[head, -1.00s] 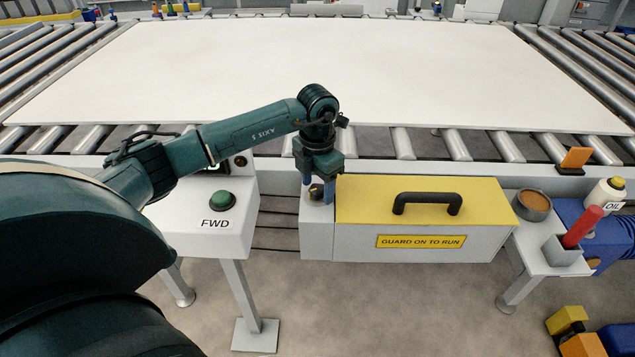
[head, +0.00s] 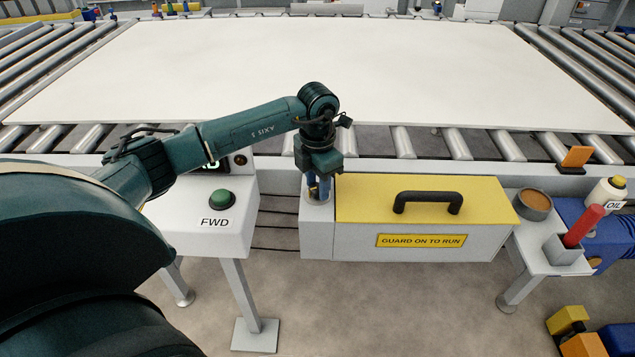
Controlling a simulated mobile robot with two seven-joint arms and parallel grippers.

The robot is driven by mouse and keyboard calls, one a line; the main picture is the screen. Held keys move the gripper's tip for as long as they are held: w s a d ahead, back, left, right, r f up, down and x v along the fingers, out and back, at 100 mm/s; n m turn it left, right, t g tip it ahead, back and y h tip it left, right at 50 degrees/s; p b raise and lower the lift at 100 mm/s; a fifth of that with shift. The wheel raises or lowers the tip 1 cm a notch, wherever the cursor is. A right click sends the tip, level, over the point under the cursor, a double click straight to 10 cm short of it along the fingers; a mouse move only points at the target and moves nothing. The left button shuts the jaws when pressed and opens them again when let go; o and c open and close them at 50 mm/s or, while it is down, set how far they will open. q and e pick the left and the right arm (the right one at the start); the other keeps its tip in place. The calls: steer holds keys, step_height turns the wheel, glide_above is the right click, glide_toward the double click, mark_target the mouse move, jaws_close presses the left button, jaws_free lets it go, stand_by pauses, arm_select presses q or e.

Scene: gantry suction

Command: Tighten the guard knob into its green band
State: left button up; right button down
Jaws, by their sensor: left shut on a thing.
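The guard is a grey box with a yellow lid (head: 365,207), a black handle and a "GUARD ON TO RUN" label. The guard knob (head: 318,194) sits on the grey block (head: 316,230) at the guard's left end. It is mostly hidden by the fingers. My left gripper (head: 318,190) points down from above, its blue fingers shut on the knob. The wrist looks turned. I cannot make out the green band. My right gripper is not in view.
A control box with a green FWD button (head: 222,199) stands left of the guard. A cup (head: 534,204), a red-handled tool (head: 583,226) and an oil bottle (head: 606,192) are at the right. A large white panel (head: 320,70) lies on the rollers behind.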

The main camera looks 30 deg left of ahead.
arm_select(q)
steer(key=m+b, duration=0.1)
steer(key=m, duration=0.3)
steer(key=shift+m+b, duration=0.85)
steer(key=shift+m, duration=1.15)
steer(key=o, duration=1)
step_height(320, 180, up, 13)
steer(key=shift+r, duration=0.15)
